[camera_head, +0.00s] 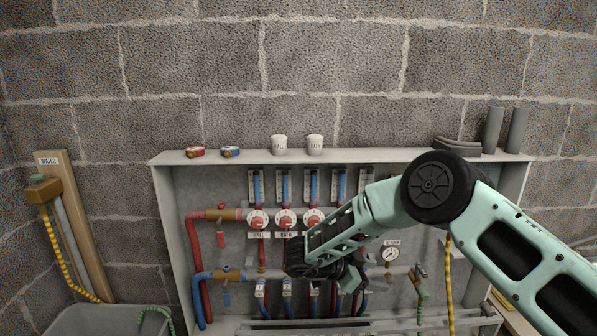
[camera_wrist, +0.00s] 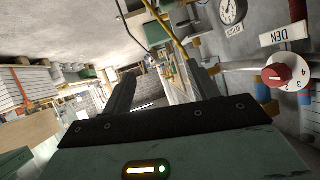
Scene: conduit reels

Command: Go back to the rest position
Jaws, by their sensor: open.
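My gripper (camera_wrist: 166,84) is open, with its two dark fingers apart and nothing between them in the wrist view. In the head view my arm reaches in from the right and folds in front of the manifold cabinet (camera_head: 160,220). My arm hides part of the knob row.
On the cabinet's top are red tape (camera_head: 195,152), blue tape (camera_head: 231,152), two white cups (camera_head: 279,145) and grey pipe pieces (camera_head: 493,130). A pressure gauge (camera_head: 390,254) and yellow hose (camera_head: 449,285) are beside my arm. A grey tub (camera_head: 95,318) stands at lower left.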

